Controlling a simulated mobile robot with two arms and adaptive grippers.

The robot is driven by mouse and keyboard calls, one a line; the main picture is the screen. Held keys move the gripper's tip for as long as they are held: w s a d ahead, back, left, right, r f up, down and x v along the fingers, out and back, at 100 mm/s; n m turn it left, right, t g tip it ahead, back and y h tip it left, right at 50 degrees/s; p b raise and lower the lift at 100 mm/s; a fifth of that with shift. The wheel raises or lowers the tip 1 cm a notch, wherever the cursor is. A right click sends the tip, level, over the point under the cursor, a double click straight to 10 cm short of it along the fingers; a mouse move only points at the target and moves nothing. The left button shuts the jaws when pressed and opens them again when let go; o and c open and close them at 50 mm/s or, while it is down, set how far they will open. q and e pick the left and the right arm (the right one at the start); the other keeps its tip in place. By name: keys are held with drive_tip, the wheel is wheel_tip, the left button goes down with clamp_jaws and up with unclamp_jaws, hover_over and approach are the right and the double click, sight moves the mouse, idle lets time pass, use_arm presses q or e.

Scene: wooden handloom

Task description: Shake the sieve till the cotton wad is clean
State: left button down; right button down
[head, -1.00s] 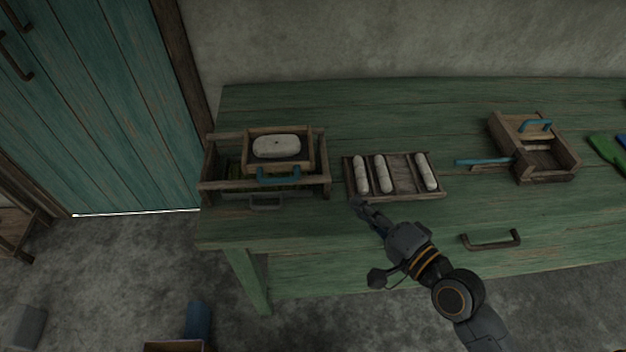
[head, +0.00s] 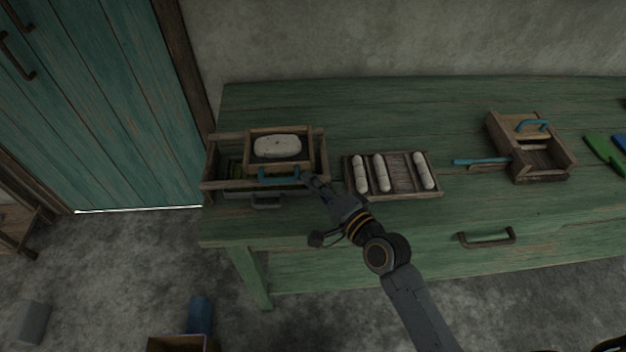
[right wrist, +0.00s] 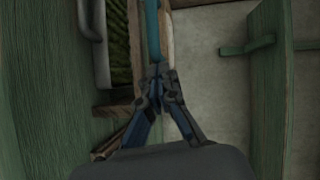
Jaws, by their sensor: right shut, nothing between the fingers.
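The sieve (head: 252,163) is a small wooden box with a blue handle (head: 279,177) on its front. It sits on a wooden stand (head: 211,180) at the left of the green table. The pale cotton wad (head: 277,146) lies in the sieve; its surface is too small to judge for dirt. My right gripper (head: 306,177) is at the right end of the blue handle, shut and empty. In the right wrist view the closed fingertips (right wrist: 158,80) are close to the end of the blue handle (right wrist: 152,35); contact is unclear. My left gripper is not in view.
A wooden tray (head: 437,176) with three white rolls lies right of the stand. A wooden box (head: 561,162) with blue handles and green tools (head: 604,152) lie farther right. The table's back is clear. A drawer handle (head: 487,239) is on the table front.

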sight(278, 179)
drive_tip(key=shift+a, duration=0.1)
drive_tip(key=a+p, duration=0.2)
drive_tip(key=a, duration=0.4)
drive_tip(key=shift+a+p, duration=0.3)
drive_tip(key=shift+p, duration=0.05)
drive_tip(key=shift+d+r, duration=0.1)
drive_tip(key=shift+d, duration=0.1)
